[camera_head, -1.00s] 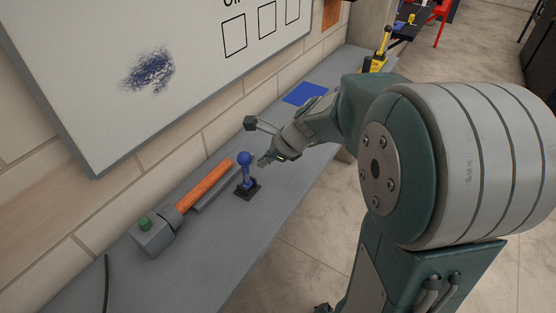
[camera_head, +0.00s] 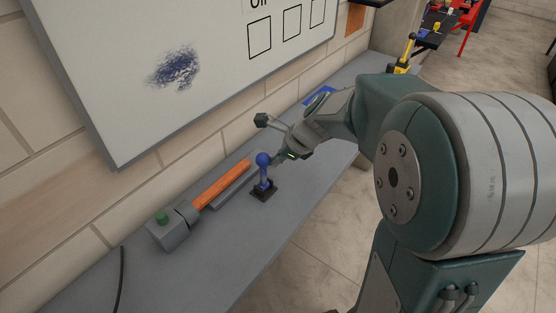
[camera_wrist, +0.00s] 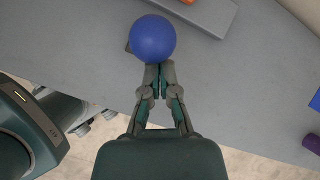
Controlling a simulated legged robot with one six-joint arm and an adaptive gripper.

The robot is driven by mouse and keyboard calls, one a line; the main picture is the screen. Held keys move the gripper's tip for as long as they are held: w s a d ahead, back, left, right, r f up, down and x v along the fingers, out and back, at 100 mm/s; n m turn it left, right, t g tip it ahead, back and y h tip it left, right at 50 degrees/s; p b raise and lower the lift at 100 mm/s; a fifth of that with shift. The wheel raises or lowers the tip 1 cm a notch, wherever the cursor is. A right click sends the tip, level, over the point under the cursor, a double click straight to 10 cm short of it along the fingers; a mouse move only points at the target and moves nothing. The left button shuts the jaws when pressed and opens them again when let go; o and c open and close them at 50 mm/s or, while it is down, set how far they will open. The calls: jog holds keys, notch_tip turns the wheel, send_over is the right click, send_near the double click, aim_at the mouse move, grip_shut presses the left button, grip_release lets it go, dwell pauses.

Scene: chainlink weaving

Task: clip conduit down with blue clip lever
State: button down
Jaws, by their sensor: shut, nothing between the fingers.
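The blue clip lever (camera_head: 264,172) stands upright on a small black base on the grey bench, with a round ball knob on top. The ball (camera_wrist: 152,39) fills the upper middle of the wrist view and hides most of the lever below it. The orange conduit (camera_head: 222,185) lies behind and left of the lever along a grey rail. Its end (camera_wrist: 190,1) shows at the top edge of the wrist view. My gripper (camera_wrist: 159,66) is shut and empty, its fingertips close beside the ball; I cannot tell whether they touch it.
A grey box with a green button (camera_head: 162,217) stands at the conduit's left end. A whiteboard (camera_head: 150,60) hangs on the wall behind. A blue square (camera_head: 319,96) lies farther along the bench, with a yellow lever (camera_head: 405,58) beyond. The bench front is clear.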

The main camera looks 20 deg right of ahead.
jog(key=shift+w+a+r, duration=0.1)
jog(key=shift+w+a, duration=0.1)
jog(key=shift+w, duration=0.1)
jog(key=w+a+g+h, duration=0.4)
jog(key=w+g, duration=0.1)
jog(key=w, duration=0.1)
jog(key=shift+a+f+g, duration=0.2)
jog(key=shift+f+g, duration=0.1)
jog(key=shift+f, duration=0.1)
dwell(0.5)
